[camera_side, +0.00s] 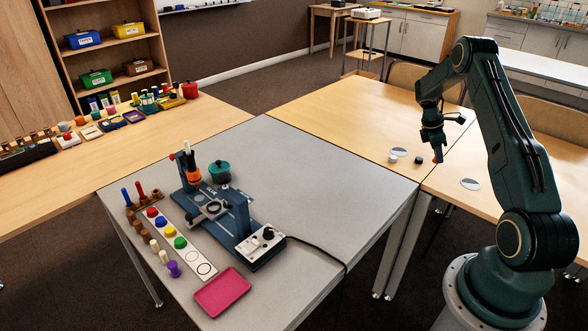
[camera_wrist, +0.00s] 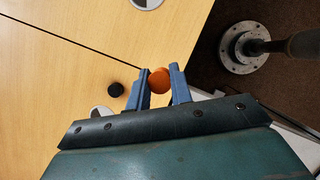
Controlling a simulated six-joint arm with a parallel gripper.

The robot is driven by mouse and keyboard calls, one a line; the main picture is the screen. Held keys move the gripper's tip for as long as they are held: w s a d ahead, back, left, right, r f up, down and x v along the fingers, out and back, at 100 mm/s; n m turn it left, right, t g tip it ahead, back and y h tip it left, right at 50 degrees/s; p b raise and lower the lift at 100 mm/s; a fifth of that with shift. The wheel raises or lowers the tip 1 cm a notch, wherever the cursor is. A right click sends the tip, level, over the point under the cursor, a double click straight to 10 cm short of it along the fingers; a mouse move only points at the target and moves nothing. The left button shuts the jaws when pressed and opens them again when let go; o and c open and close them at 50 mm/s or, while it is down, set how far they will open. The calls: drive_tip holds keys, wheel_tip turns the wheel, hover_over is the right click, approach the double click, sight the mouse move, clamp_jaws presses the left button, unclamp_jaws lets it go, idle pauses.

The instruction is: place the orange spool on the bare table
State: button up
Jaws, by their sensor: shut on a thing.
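My gripper (camera_side: 437,153) is at the right, over the pale wooden table near a seam. In the wrist view its two blue fingers (camera_wrist: 160,85) are shut on an orange rounded piece, which I take to be the orange spool (camera_wrist: 159,80); only one face shows. In the side view a bit of the orange spool (camera_side: 437,160) shows below the fingers. I cannot tell whether it touches the wood. The wooden table (camera_side: 335,105) has a wide bare stretch left of my gripper; the wood also fills the upper left of the wrist view (camera_wrist: 60,100).
The table edge is near. The grey table (camera_side: 310,185) at the left bears a blue machine (camera_side: 220,205) and a pink tray (camera_side: 222,291).

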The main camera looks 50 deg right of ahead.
sight(435, 162)
drive_tip(key=shift+f, duration=1.85)
drive_tip(key=shift+f, duration=2.1)
drive_tip(key=shift+f, duration=0.15)
drive_tip(key=o, duration=0.9)
drive_tip(key=shift+o, duration=0.2)
drive_tip(key=v, duration=1.2)
drive_tip(key=shift+w, duration=0.1)
